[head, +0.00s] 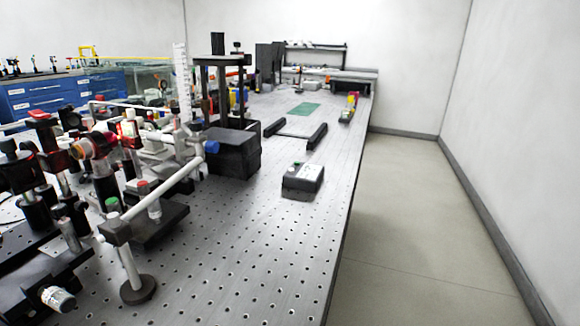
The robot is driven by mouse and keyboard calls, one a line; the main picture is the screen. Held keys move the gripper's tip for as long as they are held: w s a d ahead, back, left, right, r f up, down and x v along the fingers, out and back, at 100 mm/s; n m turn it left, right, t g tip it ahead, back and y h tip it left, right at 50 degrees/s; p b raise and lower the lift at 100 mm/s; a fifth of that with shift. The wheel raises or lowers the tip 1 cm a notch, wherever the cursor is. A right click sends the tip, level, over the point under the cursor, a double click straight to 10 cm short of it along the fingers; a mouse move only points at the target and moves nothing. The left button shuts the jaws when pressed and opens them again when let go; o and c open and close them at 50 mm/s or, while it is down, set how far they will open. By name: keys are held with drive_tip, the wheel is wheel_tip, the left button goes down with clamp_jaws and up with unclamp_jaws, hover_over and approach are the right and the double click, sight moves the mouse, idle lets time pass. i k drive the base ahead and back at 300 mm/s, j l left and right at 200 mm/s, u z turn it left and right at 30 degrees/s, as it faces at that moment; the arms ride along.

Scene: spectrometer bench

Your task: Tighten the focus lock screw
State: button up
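I look along a long optical bench (247,245) with a grid of holes. Optical mounts and posts crowd its left side. A silver knob (57,298) with a knurled end sticks out of a dark stage at the lower left. Another knob with a blue end (211,146) shows beside a black box. I cannot tell which part, if any, is the focus lock screw. My gripper does not show in this view.
A white horizontal rod (168,196) on a round-footed post (138,289) juts out at the left front. A black box (233,153) and a small grey-black box (302,180) stand on the bench. The floor (430,230) right of the bench is clear up to the wall.

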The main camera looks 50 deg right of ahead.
sight(176, 111)
drive_tip(key=i+l+z, duration=0.15)
drive_tip(key=z, duration=0.3)
drive_tip(key=i+l+z, duration=0.2)
drive_tip(key=z, duration=0.25)
drive_tip(key=i+l+z, duration=0.1)
drive_tip(key=z, duration=0.35)
drive_tip(key=i+j, duration=0.05)
drive_tip(key=i, duration=0.05)
